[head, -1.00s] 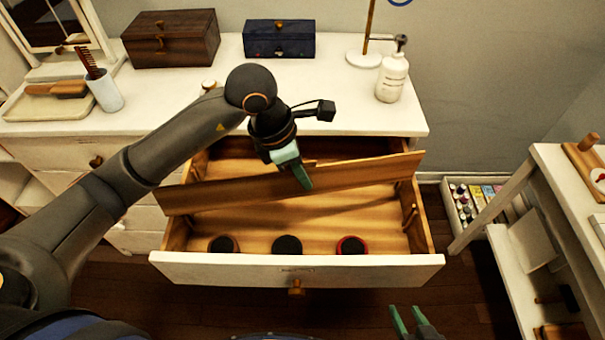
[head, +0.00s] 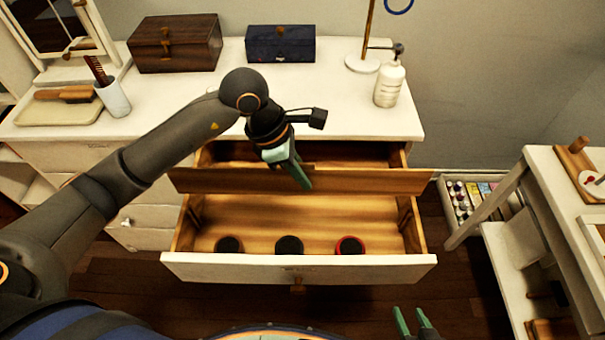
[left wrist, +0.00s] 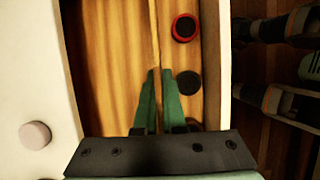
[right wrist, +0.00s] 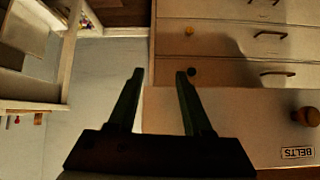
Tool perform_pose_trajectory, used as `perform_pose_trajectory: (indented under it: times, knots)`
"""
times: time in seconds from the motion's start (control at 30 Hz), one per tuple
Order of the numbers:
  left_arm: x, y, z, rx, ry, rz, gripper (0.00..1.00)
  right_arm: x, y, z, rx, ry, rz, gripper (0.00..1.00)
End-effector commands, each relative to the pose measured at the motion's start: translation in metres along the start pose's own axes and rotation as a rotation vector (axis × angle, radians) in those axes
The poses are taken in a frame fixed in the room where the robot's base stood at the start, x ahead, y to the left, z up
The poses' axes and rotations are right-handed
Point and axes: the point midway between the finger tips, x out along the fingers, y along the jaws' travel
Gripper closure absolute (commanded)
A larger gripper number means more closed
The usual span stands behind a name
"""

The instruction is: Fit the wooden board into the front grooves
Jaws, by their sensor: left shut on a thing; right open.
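The wooden board (head: 365,181) is a long thin plank held on edge across the open drawer, above its side walls and roughly parallel to the drawer front (head: 225,268). Its ends reach past both side walls. My left gripper (head: 300,178) is shut on the board near its middle; in the left wrist view the fingers (left wrist: 155,100) pinch its thin edge. Small groove posts (head: 404,212) show inside the right wall, in front of the board. The board hides part of the drawer behind it. My right gripper (head: 414,322) is open and empty, in front of the drawer.
Several round dark items, including a red-rimmed one (head: 350,246), lie along the drawer's front inside. The dresser top (head: 340,110) holds a brown box (head: 175,45), a blue box (head: 280,44) and a pump bottle (head: 390,82). A white side table (head: 560,170) stands at right.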

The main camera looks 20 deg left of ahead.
Motion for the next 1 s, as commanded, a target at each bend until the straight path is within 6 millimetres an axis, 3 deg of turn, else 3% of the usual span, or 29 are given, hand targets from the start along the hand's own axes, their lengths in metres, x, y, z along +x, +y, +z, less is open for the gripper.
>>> perform_pose_trajectory:
  times: [0.47, 1.0]
  knots:
    - [0.044, 0.0, -0.018, -0.001, 0.0, 0.001, 1.0, 0.03, -0.002, 0.032, 0.0, -0.012, -0.01, 0.5]
    - [0.052, 0.0, -0.021, -0.001, 0.0, 0.001, 1.0, 0.036, -0.013, 0.018, -0.006, 0.009, -0.035, 0.5]
